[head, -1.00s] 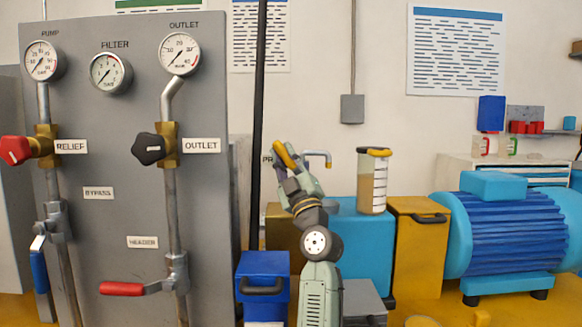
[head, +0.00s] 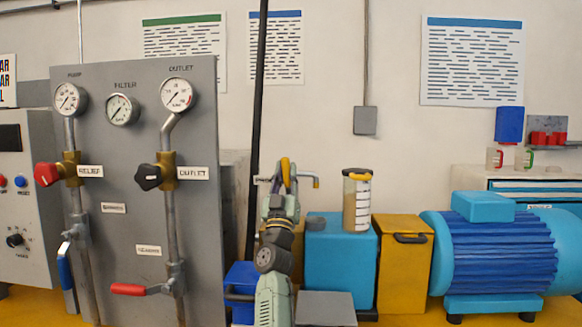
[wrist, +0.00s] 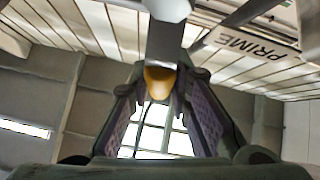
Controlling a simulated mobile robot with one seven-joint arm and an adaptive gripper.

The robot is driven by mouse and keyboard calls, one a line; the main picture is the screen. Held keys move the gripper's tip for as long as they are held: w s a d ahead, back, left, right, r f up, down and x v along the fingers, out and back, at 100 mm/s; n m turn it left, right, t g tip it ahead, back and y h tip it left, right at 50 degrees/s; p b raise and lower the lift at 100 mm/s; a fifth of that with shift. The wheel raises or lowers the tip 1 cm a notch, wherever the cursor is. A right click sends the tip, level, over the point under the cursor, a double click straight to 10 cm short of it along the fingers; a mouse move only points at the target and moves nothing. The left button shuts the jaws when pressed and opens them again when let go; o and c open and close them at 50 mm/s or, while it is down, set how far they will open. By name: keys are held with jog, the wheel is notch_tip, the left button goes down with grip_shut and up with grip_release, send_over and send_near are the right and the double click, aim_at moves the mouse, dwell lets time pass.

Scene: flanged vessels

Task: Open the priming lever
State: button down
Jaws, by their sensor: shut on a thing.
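The priming lever has a yellow grip, seen in the head view (head: 285,164) at the top of my arm and in the wrist view (wrist: 158,82) on the end of a grey part. My gripper (head: 282,180) points up and is shut on this yellow grip. In the wrist view my gripper's fingers (wrist: 162,90) stand on either side of the grip. A PRIME label (wrist: 250,45) shows upside down beside it. My arm hides the lever's lower part and pivot in the head view.
A grey panel (head: 140,220) with gauges and valves stands to the left, with a black vertical pole (head: 256,130) beside it. Right of my arm are a blue box (head: 345,270), a clear canister (head: 357,205), a yellow box (head: 402,265) and a blue motor (head: 505,245).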

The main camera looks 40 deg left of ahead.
jog(key=shift+w+d+m+t+h+p, duration=0.2)
jog(key=shift+m+t+h+p, duration=0.1)
jog(key=shift+m+h+p, duration=0.45)
jog(key=shift+w+d+m+t+h+p, duration=0.15)
jog(key=shift+m+t+h+p, duration=0.2)
jog(key=shift+m+h, duration=0.55)
jog(key=shift+d+m, duration=0.1)
jog(key=shift+m, duration=0.35)
jog(key=c, duration=1.5)
grip_release()
jog(key=shift+o, duration=0.2)
jog(key=v, duration=0.3)
jog(key=s+d, duration=0.4)
jog(key=s, duration=0.7)
jog(key=shift+d, duration=0.2)
